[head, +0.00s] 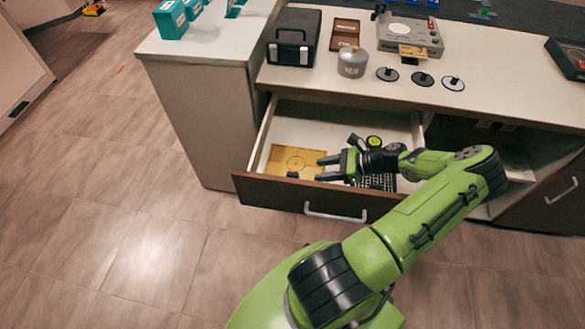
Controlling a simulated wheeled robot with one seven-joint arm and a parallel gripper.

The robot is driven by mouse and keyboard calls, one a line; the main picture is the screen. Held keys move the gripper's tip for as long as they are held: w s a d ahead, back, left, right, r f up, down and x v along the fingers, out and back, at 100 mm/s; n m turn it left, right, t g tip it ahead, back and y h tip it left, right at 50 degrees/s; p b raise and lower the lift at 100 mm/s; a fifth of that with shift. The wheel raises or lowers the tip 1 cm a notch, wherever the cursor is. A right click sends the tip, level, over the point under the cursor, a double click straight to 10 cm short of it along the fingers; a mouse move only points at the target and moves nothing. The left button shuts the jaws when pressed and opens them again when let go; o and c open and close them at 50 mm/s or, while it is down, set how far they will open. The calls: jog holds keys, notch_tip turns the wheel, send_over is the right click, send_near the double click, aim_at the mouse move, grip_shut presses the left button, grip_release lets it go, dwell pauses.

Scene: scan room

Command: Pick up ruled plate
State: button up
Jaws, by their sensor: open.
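A flat yellow plate (283,157) with thin dark lines and a circle at its centre lies in the left part of the open drawer; it looks like the ruled plate. A small dark object (292,174) is at its front edge. My gripper (321,168) reaches in from the right over the drawer, with its two fingers apart and pointing left at the plate's right edge. Nothing shows between the fingers. I cannot tell how high they are above the plate. My gripper may hide a little of the plate's right side.
The drawer (250,187) has raised walls and a front handle. A green-and-black round item (374,142) and a dark gridded item (375,182) lie near my wrist. The counter above holds a black case (293,38), a grey pot (352,62) and several discs.

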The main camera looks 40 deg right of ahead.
aim_at(296, 174)
jog(key=b+x, duration=0.3)
jog(key=x, duration=0.8)
jog(key=shift+w+f, duration=0.1)
grip_shut()
